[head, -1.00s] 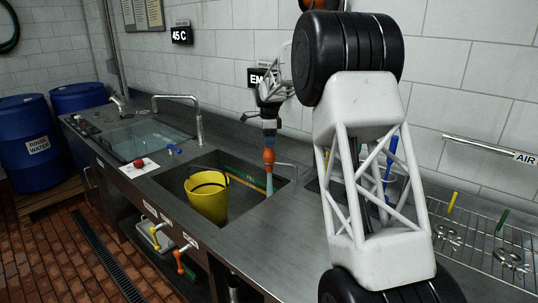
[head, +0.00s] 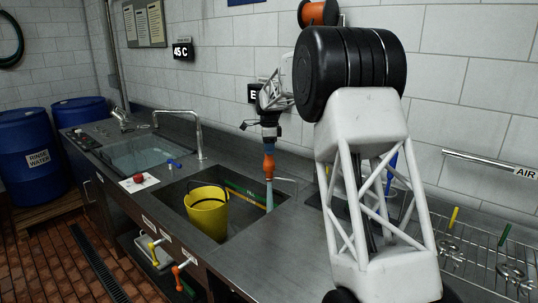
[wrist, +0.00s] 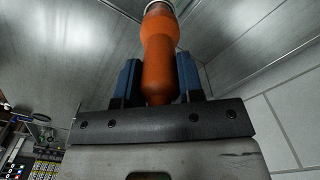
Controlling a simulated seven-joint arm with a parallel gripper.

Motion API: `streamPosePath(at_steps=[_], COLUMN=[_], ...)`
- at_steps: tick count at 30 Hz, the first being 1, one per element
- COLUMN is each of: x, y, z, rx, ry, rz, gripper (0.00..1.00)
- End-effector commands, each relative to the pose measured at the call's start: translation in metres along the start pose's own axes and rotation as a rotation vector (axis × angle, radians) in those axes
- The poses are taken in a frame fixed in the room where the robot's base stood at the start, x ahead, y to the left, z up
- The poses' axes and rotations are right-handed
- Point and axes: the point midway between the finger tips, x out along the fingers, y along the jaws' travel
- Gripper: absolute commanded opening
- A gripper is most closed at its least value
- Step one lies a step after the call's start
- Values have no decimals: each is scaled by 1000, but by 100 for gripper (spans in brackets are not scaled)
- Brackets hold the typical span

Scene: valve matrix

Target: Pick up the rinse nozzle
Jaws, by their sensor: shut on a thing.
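The rinse nozzle has an orange grip (head: 269,163) and a pale blue-green lower part (head: 269,195). It hangs upright, tip down, in front of the back wall of the right sink. My gripper (head: 269,147) is above it and shut on its orange grip. In the wrist view the orange grip (wrist: 160,60) sits between the two blue fingers of my gripper (wrist: 160,85), close to the palm. Whether the nozzle's tip touches the sink is hard to tell.
A yellow bucket (head: 207,214) stands in the right sink, left of the nozzle. A thin metal bracket (head: 286,180) is beside the nozzle on the right. A faucet (head: 199,135) rises between the sinks. A wire rack (head: 480,258) lies at the right. The front counter (head: 262,245) is clear.

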Motion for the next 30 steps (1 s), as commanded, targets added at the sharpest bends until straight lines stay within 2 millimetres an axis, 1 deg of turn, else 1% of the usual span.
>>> streamPosePath(at_steps=[1, 9, 15, 20, 30], x=[-9, -48, -67, -71, -71], y=[-1, 0, 0, 0, 0], z=[0, 0, 0, 0, 0], rx=[0, 0, 0, 0, 0], ry=[0, 0, 0, 0, 0], rz=[-3, -2, -1, -1, 0], gripper=[11, 11, 11, 11, 11])
